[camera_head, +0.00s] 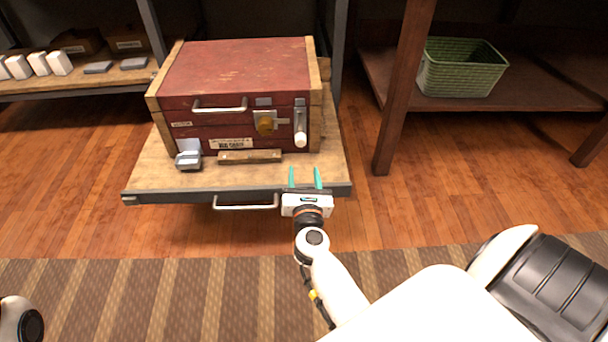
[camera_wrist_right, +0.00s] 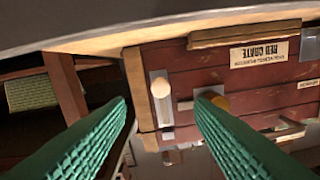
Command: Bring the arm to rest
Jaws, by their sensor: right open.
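My right gripper (camera_head: 305,178) is open and empty, with its two green fingers apart at the front edge of a pulled-out wooden shelf (camera_head: 150,182). Its fingers also show in the right wrist view (camera_wrist_right: 160,110), with nothing between them. The red crate (camera_head: 240,72) sits closed on the shelf beyond the fingers. It has a metal handle, a brass-coloured knob (camera_head: 265,123) and a white-tipped latch (camera_head: 300,135) on its front. In the right wrist view the crate (camera_wrist_right: 200,85) appears upside down. A rounded white and black part of my left arm shows at the lower left; its gripper is out of view.
A wooden bar (camera_head: 250,157) and a small grey metal piece (camera_head: 188,158) lie before the crate. A green basket (camera_head: 460,68) stands on the right shelf behind a dark post (camera_head: 402,95). White boxes (camera_head: 40,64) sit at left. A striped rug (camera_head: 150,300) covers the front floor.

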